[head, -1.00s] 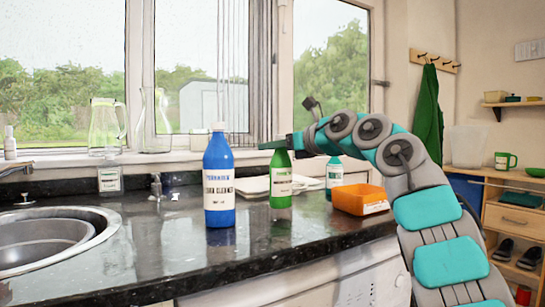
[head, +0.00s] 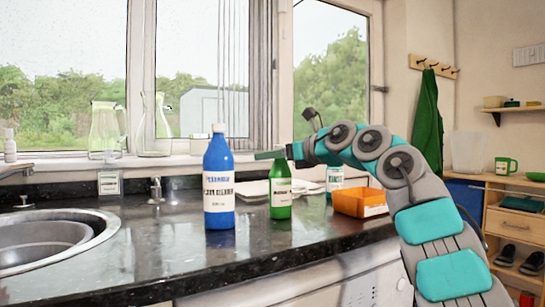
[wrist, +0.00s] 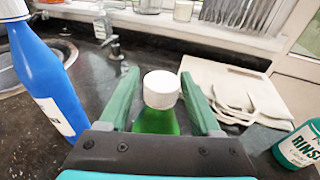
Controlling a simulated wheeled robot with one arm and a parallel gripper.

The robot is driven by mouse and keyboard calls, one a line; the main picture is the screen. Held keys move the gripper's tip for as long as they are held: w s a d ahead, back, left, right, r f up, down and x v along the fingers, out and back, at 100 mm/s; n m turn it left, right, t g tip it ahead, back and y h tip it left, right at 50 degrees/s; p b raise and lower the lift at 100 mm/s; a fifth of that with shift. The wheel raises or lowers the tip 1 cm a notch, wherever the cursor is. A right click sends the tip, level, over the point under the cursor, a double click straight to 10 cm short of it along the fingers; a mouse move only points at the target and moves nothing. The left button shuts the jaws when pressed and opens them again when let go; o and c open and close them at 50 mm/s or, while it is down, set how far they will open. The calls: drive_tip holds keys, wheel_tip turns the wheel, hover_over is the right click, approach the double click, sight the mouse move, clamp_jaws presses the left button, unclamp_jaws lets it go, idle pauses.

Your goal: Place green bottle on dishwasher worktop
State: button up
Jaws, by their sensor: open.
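The green bottle (head: 280,199) stands upright on the black granite worktop (head: 270,240), left of the orange bin. In the wrist view the green bottle (wrist: 153,121) has a white cap and sits between the two fingers. My gripper (head: 270,154) is at the height of the bottle's top and hides its cap in the head view. In the wrist view my gripper (wrist: 159,76) is open, with a finger on either side of the cap and small gaps visible. A white appliance front (head: 365,288) shows under the worktop; I cannot tell whether it is the dishwasher.
A blue bottle (head: 218,185) stands close on the left. The sink (head: 50,240) is at far left. The front worktop is clear.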

drive_tip(key=b+v, duration=0.4)
drive_tip(key=v, duration=0.8)
drive_tip(key=shift+r, duration=0.15)
